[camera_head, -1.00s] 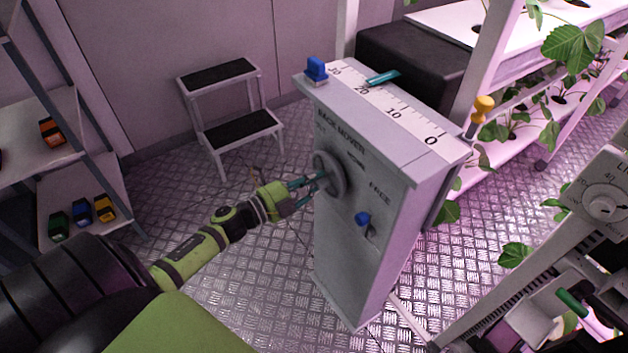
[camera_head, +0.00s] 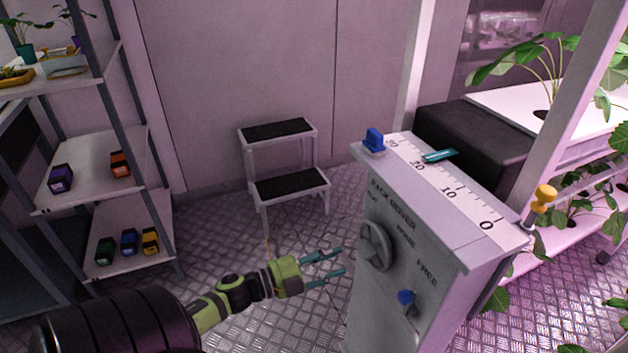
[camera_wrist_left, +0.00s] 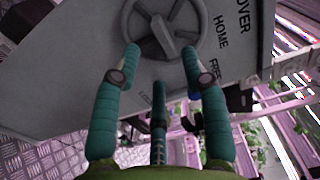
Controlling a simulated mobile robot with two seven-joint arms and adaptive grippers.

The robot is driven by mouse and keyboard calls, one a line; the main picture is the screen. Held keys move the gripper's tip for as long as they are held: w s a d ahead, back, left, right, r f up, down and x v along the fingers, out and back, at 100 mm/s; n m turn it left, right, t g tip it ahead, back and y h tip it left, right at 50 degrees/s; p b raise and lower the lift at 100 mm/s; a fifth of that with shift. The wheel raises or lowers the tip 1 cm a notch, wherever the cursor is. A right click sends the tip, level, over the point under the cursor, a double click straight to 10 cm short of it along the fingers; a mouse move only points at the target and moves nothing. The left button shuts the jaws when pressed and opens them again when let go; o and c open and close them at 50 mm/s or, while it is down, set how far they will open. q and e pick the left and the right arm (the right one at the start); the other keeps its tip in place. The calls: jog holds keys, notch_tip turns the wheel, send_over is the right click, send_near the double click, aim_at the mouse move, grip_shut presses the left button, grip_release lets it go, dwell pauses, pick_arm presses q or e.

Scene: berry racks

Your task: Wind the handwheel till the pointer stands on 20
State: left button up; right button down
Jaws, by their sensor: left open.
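The handwheel (camera_head: 377,246) is a grey spoked wheel on the front of the grey rack mover cabinet (camera_head: 400,300). It also shows in the left wrist view (camera_wrist_left: 163,32). The teal pointer (camera_head: 440,155) lies across the white scale (camera_head: 465,200) beside the number 20; the exact mark under it is too small to read. My left gripper (camera_head: 340,261) is open and empty. Its teal fingertips point at the wheel, a little to its left, apart from it in the head view. In the left wrist view they frame the wheel's lower part. My right gripper is out of view.
A blue knob (camera_head: 375,141) sits on the cabinet's top left corner, a blue lever (camera_head: 406,297) below right of the wheel. A yellow knob (camera_head: 543,198) stands at right. A step stool (camera_head: 290,188) stands behind on open metal floor; shelves (camera_head: 100,170) stand left.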

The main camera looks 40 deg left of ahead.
pick_arm(q)
jog(key=shift+v, duration=2.35)
jog(key=s+a+f+n+g+y+p, duration=0.15)
jog(key=s+f+n+g+y, duration=0.35)
jog(key=f, duration=0.7)
jog(key=s+f+n+y+p, duration=0.2)
jog(key=f+n, duration=0.6)
jog(key=f, duration=0.3)
jog(key=s+d+f+n+g, duration=0.2)
jog(key=s+d+f+g, duration=0.1)
jog(key=s, duration=0.5)
jog(key=s+d+f+n+g+p, duration=0.1)
jog(key=s+d+f+n+g, duration=0.1)
jog(key=s+d+f+g, duration=0.2)
jog(key=s+d+f+n+g+p, duration=0.1)
jog(key=s+d+f+n+g, duration=0.2)
jog(key=s+d+f, duration=0.4)
jog(key=s+f, duration=0.2)
jog(key=s, duration=0.3)
jog(key=shift+d+g, duration=0.25)
jog(key=shift+g, duration=0.05)
